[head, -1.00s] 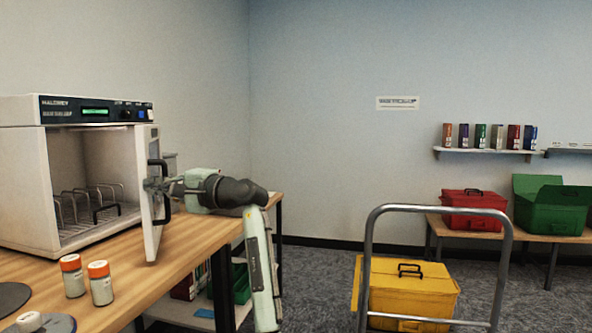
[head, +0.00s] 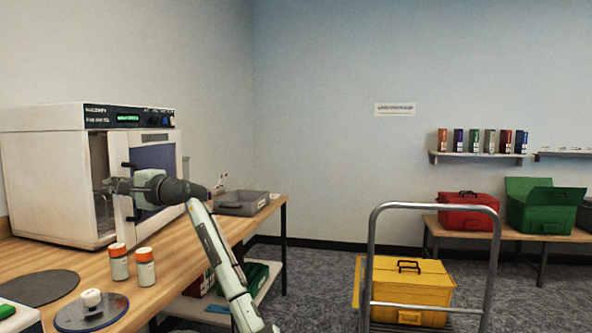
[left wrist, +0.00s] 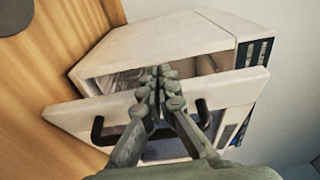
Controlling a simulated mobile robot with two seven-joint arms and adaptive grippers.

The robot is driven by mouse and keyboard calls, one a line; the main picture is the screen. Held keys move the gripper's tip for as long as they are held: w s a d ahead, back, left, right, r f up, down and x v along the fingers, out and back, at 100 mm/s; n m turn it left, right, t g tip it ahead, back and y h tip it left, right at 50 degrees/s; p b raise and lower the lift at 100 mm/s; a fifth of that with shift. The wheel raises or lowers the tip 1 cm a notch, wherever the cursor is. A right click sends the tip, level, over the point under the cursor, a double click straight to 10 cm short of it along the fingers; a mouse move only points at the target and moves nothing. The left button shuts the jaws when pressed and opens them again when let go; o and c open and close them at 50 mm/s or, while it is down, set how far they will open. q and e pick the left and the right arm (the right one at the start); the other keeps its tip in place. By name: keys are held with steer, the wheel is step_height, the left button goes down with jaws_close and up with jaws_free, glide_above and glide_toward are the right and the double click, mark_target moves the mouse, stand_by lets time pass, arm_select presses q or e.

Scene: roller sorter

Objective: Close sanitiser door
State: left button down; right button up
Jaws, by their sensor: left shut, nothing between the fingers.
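The white sanitiser (head: 45,165) stands on the wooden table at the left of the head view. Its door (head: 158,157), with a dark blue window, is partly open, and a gap shows the interior. The dark door handle (head: 128,166) is partly hidden by my left gripper (head: 108,185). In the left wrist view the shut, empty fingers (left wrist: 161,78) cross the door (left wrist: 228,90) between the two visible ends of the handle (left wrist: 97,130). I cannot tell whether the fingers touch the door. My right gripper is not in view.
Two orange-capped jars (head: 119,264) stand on the table (head: 190,250) in front of the sanitiser. A dark round mat (head: 40,287) and a grey tray (head: 241,203) are also on it. A trolley with a yellow box (head: 408,290) stands on the floor to the right.

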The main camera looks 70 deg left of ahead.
arm_select(q)
steer(key=s+d+x, duration=0.1)
steer(key=x, duration=0.6)
steer(key=shift+s, duration=0.25)
